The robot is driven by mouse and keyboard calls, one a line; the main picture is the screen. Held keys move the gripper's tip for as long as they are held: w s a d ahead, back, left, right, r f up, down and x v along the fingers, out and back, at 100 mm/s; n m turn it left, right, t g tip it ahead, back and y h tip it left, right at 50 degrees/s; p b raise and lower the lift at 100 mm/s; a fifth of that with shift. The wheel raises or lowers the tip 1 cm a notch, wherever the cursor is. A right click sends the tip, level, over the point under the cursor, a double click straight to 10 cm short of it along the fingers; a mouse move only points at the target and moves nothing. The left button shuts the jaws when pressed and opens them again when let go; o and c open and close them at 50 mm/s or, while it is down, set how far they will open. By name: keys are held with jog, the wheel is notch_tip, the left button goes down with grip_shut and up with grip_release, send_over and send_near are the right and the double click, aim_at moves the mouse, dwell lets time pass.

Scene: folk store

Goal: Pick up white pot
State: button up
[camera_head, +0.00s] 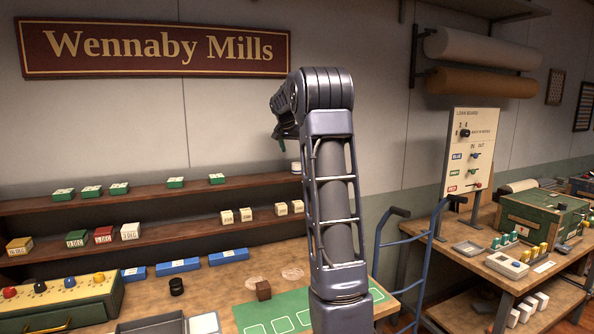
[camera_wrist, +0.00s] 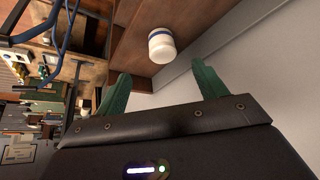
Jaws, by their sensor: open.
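The white pot (camera_wrist: 162,46) is a small round white pot with a blue band, standing on a brown wooden shelf in the wrist view. In the head view a small white piece of what looks like the same pot (camera_head: 296,167) shows at the right end of the upper shelf, partly hidden by my arm. My gripper (camera_wrist: 160,83) has two green fingers spread apart with nothing between them. The pot lies beyond the fingertips, roughly centred between them, and apart from them. In the head view my gripper (camera_head: 284,128) is raised in front of the wall, above the shelf.
The upper shelf (camera_head: 130,193) bears several green-and-white boxes left of the pot. The lower shelf (camera_head: 160,231) holds more boxes and small cream blocks. A workbench (camera_head: 145,296) stands below. A blue hand truck (camera_head: 405,235) stands right of my arm. The wall is close behind the pot.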

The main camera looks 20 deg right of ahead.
aim_at(297, 163)
jog(key=x, duration=1.1)
jog(key=shift+w+d, duration=0.25)
jog(key=shift+w, duration=0.25)
jog(key=shift+c, duration=0.2)
jog(key=c, duration=1.1)
